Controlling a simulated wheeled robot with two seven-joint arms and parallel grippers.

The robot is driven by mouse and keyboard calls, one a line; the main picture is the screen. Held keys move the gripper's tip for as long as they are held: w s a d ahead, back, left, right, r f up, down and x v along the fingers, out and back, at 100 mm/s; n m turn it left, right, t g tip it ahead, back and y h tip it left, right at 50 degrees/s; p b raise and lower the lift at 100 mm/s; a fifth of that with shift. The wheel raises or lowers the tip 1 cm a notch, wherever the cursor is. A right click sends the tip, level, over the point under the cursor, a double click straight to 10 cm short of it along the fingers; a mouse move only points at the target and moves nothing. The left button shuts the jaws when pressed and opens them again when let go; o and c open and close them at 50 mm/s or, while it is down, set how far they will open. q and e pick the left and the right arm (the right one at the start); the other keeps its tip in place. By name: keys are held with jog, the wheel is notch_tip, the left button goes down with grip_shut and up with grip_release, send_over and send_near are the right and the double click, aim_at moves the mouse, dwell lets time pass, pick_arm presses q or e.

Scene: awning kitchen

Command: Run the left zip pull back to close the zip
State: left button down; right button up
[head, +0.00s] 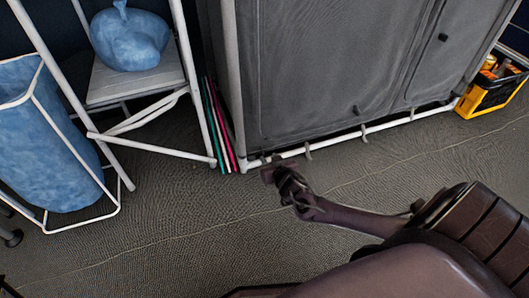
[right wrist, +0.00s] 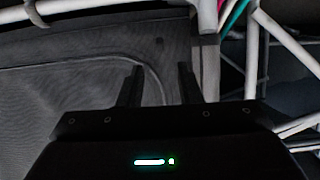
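The grey fabric cabinet front (head: 320,65) has two small dark pulls. One pull (head: 357,110) is low on the panel and the other pull (head: 443,37) is higher and to the right; I cannot tell for sure which is the left zip pull. My right gripper (head: 272,167) is at the cabinet's lower left corner, left of both pulls. In the right wrist view its two fingers (right wrist: 160,78) are apart with nothing held between them. Grey fabric with a curved seam (right wrist: 125,62) and a small dark spot (right wrist: 159,41) show beyond them. My left gripper is not in view.
The cabinet's white pole frame (head: 238,95) stands close to my right gripper. Thin coloured edges (head: 219,130) lean beside it. A white rack with a blue bag (head: 130,38) and a blue bin (head: 45,140) stand left. A yellow-black crate (head: 490,95) stands right. Floor in front is clear.

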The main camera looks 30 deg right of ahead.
aim_at(262, 149)
jog(key=b+x, duration=0.4)
jog(key=x, duration=0.2)
jog(key=shift+w+f+b, duration=0.1)
jog(key=shift+f+b, duration=0.05)
jog(key=shift+b, duration=0.15)
jog(key=shift+w+d+f+b, duration=0.15)
jog(key=shift+w+b, duration=0.15)
jog(key=shift+w, duration=0.15)
grip_shut()
